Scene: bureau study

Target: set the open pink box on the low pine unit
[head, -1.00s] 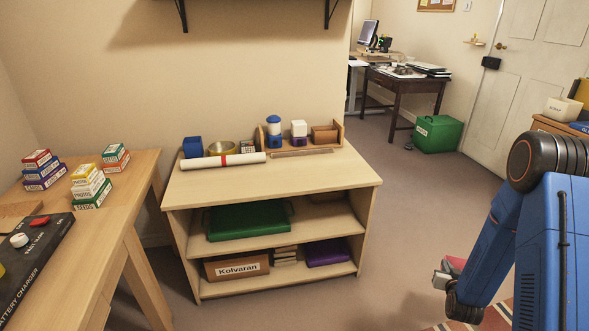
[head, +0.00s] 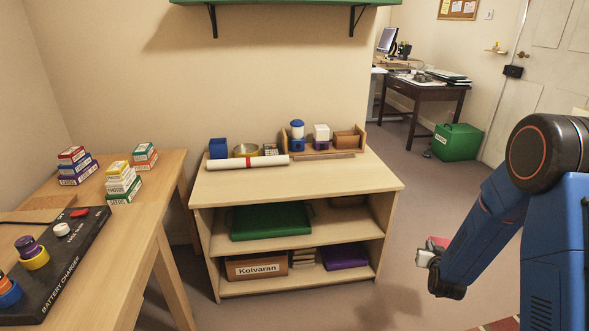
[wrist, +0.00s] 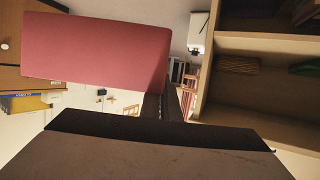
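The low pine unit (head: 318,182) stands in the middle of the head view, and its edge and shelves (wrist: 250,50) show at the right of the wrist view. The front half of its top is bare. My gripper (head: 428,256) is at the right of the unit, clear of it, and appears shut on the pink box. The pink box (head: 440,242) is mostly hidden behind my gripper in the head view. In the wrist view a pink wall of the box (wrist: 95,48) fills the upper left. Its inside and the exact grip are not visible.
The unit's back holds a white roll (head: 247,162), a blue block (head: 218,148), a brass bowl (head: 246,149) and a wooden holder (head: 362,138). A green tray (head: 271,221) lies on the middle shelf. A table (head: 150,205) with small boxes stands left. Floor right of the unit is clear.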

